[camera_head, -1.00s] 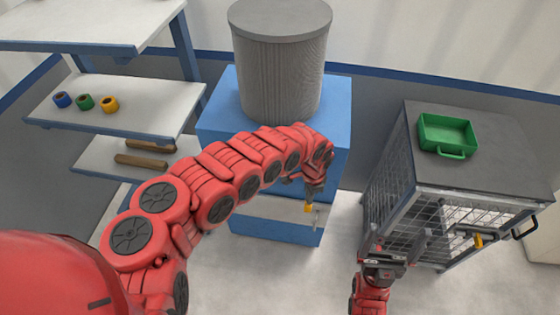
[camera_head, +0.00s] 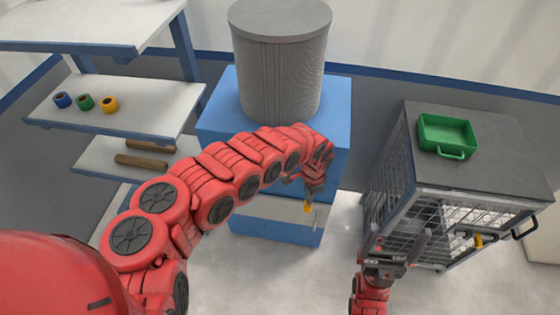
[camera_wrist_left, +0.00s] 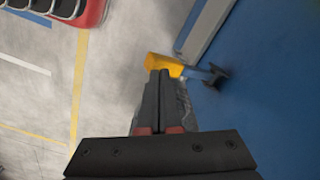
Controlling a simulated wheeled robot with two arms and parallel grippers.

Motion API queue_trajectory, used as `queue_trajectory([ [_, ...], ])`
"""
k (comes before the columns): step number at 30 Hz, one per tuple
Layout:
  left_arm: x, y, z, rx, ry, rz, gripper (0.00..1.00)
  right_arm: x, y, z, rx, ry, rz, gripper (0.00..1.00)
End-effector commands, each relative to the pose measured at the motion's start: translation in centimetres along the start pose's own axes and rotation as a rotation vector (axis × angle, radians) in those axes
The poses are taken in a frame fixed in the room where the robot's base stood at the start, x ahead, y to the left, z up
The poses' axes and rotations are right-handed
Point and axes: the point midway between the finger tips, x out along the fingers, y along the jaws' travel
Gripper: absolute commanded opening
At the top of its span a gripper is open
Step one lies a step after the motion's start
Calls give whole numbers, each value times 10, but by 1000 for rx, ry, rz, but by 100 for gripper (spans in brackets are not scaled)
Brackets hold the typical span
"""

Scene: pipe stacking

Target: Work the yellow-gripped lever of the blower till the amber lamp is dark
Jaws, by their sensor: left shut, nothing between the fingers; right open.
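The blower is a blue cabinet (camera_head: 338,110) with a grey ribbed drum (camera_head: 280,75) on top. Its lever's yellow grip (camera_head: 307,208) shows low at the cabinet's front; in the left wrist view the yellow grip (camera_wrist_left: 165,65) sits on a dark stub at the blue face. My left gripper (camera_head: 314,192) is shut and empty, its tips at the grip; in the left wrist view the closed fingers (camera_wrist_left: 159,75) overlap its near end. Whether they touch cannot be told. My right gripper (camera_head: 398,240) is open near the wire cage. I cannot make out an amber lamp; my left arm covers part of the front.
A wire cage cart (camera_head: 470,178) stands right, with a green tray (camera_head: 447,134) on top and a yellow-and-black latch (camera_head: 480,240) in front. Shelves (camera_head: 120,100) at left hold blue, green and yellow rolls and wooden bars. Floor between blower and cart is clear.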

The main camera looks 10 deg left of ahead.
Motion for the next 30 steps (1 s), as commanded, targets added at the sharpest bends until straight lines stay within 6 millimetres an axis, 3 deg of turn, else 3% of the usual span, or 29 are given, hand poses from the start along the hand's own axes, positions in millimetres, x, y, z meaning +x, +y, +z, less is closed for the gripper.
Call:
queue_trajectory([
  [17,3,0,0,0,0,0,0,-3,0,0,0,0,0,100],
  [30,51,0,0,1,0,0,0,-42,-2,7,0,0,0,100],
])
